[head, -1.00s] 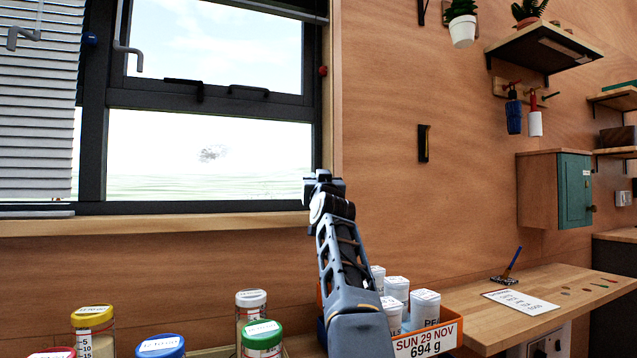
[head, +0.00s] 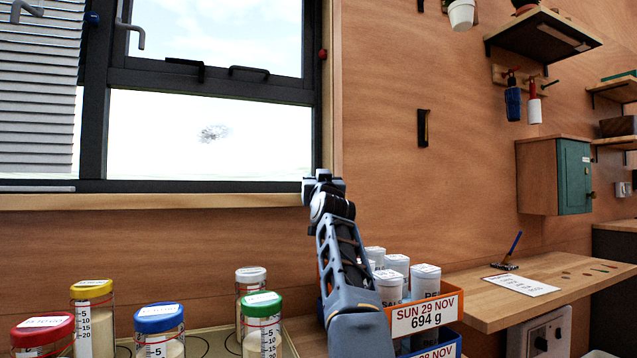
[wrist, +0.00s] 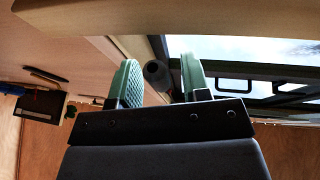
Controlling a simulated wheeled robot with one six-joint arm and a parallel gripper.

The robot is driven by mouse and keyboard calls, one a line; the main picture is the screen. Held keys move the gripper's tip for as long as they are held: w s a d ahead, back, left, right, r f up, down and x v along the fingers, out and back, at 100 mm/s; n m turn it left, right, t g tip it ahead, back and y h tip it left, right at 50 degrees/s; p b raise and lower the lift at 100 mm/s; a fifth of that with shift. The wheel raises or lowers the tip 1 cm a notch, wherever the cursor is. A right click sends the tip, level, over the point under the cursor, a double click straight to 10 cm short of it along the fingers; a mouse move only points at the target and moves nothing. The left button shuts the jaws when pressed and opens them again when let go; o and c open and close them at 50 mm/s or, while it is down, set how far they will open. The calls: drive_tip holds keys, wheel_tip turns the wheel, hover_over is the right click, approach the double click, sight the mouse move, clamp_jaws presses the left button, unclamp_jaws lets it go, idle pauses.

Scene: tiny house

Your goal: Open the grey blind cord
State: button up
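My gripper (wrist: 160,80) is open, with two green fingers apart in the wrist view. A round grey piece (wrist: 156,72) shows between and beyond the fingers, nearer the left one; it may be the end of the grey blind cord, but I cannot tell whether it touches a finger. In the head view my gripper (head: 324,182) is in front of the window's lower right corner, and no grey cord can be made out there. The white slatted blind (head: 35,100) hangs at the far left. A blue ball (head: 92,18) and a red ball (head: 322,54) are at the window frame.
Jars with coloured lids, such as the green-lidded one (head: 262,325), stand below the window. An orange crate (head: 450,297) with white-capped containers is right of my arm. A wooden counter (head: 480,300) and a green-doored cabinet (head: 573,178) are at the right.

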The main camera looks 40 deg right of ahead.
drive_tip(key=b+v, duration=0.3)
drive_tip(key=v, duration=1)
drive_tip(key=shift+s+a+b, duration=0.15)
drive_tip(key=shift+s+b, duration=0.15)
drive_tip(key=shift+s, duration=0.05)
drive_tip(key=shift+f, duration=0.2)
idle(0.6)
